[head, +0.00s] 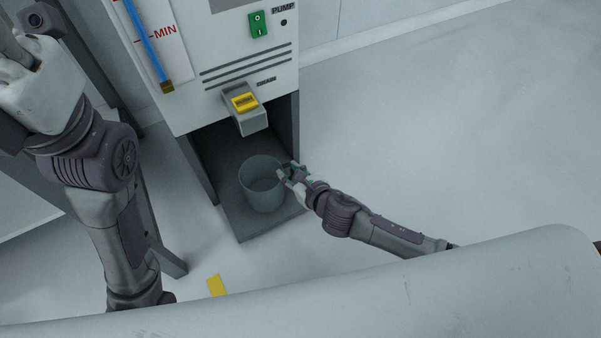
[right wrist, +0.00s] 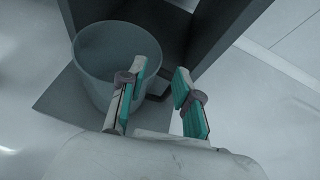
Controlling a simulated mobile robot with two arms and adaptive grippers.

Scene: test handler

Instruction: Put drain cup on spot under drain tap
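The drain cup (head: 262,198), a translucent grey cup, stands upright on the dark floor plate (head: 245,226) of the bay at the bottom of the machine. The drain tap (head: 251,119), a grey block with a yellow lever, is above it. My right gripper (head: 287,172) is at the cup's right side. In the right wrist view the cup (right wrist: 92,55) is left of my right gripper (right wrist: 161,72), whose teal-padded fingers are apart. A dark handle-like part shows between them, not gripped. My left gripper (head: 15,48) is at the upper left edge, partly cut off; its fingers are unclear.
The bay has dark side walls (head: 288,127). The machine above carries a green switch (head: 258,24) and a blue level tube (head: 147,40). A yellow floor mark (head: 217,285) lies in front. The pale floor at right is clear.

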